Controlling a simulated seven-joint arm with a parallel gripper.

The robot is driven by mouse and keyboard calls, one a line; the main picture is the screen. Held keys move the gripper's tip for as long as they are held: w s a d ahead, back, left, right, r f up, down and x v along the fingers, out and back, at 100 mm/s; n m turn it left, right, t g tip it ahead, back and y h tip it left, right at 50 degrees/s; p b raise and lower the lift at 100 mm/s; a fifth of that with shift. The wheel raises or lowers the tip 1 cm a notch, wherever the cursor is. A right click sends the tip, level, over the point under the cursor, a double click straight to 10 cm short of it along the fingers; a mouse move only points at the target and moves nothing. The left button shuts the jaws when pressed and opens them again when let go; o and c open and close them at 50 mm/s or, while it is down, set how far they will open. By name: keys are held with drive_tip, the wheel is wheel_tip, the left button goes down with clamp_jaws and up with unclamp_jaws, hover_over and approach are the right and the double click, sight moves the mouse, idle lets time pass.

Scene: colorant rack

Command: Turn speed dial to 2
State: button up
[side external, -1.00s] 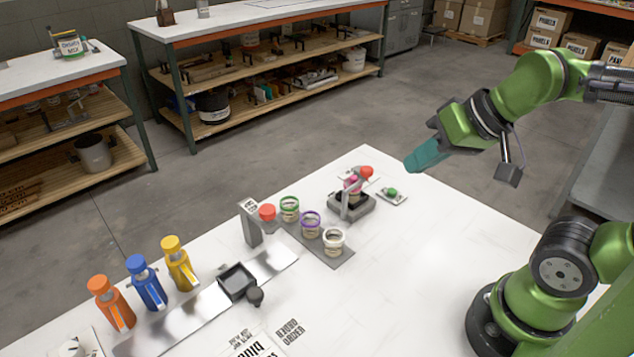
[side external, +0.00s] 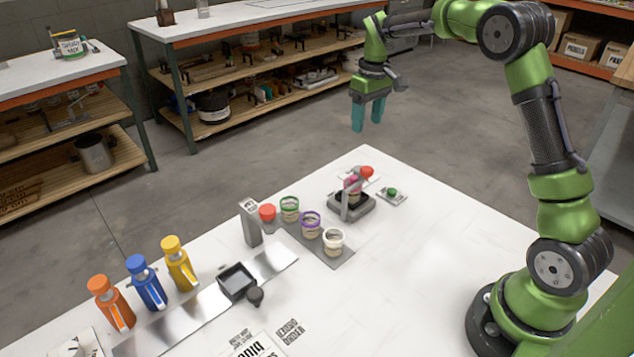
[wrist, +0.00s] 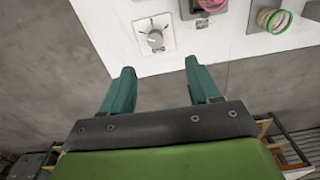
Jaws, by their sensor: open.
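The speed dial (wrist: 155,40) is a small grey knob on a square white plate, with dark tick marks around it, near the top of the wrist view. I cannot read its setting. In the side view it is not clearly visible behind the clamp machine. My gripper (side external: 367,120) hangs fingers-down above and beyond the far end of the table. It also shows in the wrist view (wrist: 159,70), with teal fingers wide apart and nothing between them. The dial lies ahead of the fingertips, not touched.
The grey clamp machine (side external: 351,208) with a red knob holds a pink-topped jar beside the dial. A green button (side external: 391,191) sits on a plate to its right. Ringed jars stand on a grey tray (side external: 338,256). Orange, blue and yellow bottles stand at left. The table's right side is clear.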

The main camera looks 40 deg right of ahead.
drive_tip(key=f+n, duration=0.1)
drive_tip(key=f, duration=0.4)
drive_tip(key=w+f, duration=0.1)
drive_tip(key=f, duration=0.4)
drive_tip(key=d+f+n, duration=0.1)
drive_tip(key=f, duration=0.4)
drive_tip(key=shift+w+f+n, duration=0.15)
drive_tip(key=shift+w+n, duration=0.15)
drive_tip(key=shift+w, duration=0.05)
drive_tip(key=shift+c, duration=0.2)
drive_tip(key=c, duration=1)
